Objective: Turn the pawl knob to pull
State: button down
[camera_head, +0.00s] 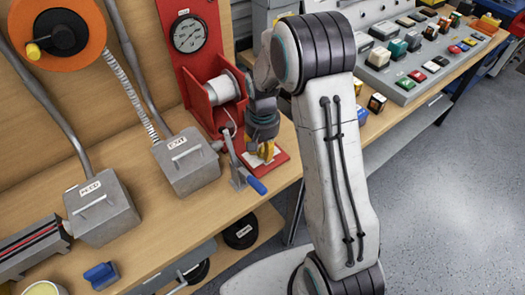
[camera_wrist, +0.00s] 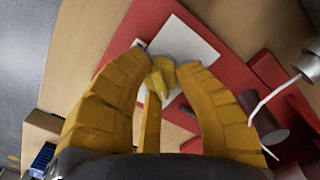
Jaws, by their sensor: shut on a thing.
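My gripper (camera_head: 264,152) reaches down to the front of the red stand's base (camera_head: 280,170), over a pale plate. In the wrist view, the yellow fingers of my gripper (camera_wrist: 162,72) close in over the white plate (camera_wrist: 190,45) on the red base. A small yellowish piece (camera_wrist: 158,84), which looks like the pawl knob, sits between the fingertips. The fingers cover much of it, and its turn position cannot be read. In the head view the knob is hidden by the gripper.
The red stand carries a gauge (camera_head: 188,34) and a white spool (camera_head: 223,88). A blue-handled lever (camera_head: 257,186) stands close left of my gripper. Grey EXIT (camera_head: 187,165) and FEED (camera_head: 102,210) boxes stand further left. A grey button panel (camera_head: 405,85) lies right, beyond my arm.

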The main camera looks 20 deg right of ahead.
aim_at(263, 149)
jog(key=shift+s+f+m, duration=0.1)
jog(key=shift+f+m, duration=0.05)
jog(key=shift+m, duration=0.45)
jog(key=c, duration=0.9)
grip_release()
jog(key=shift+o, duration=0.2)
notch_tip(263, 149, up, 12)
dwell(0.5)
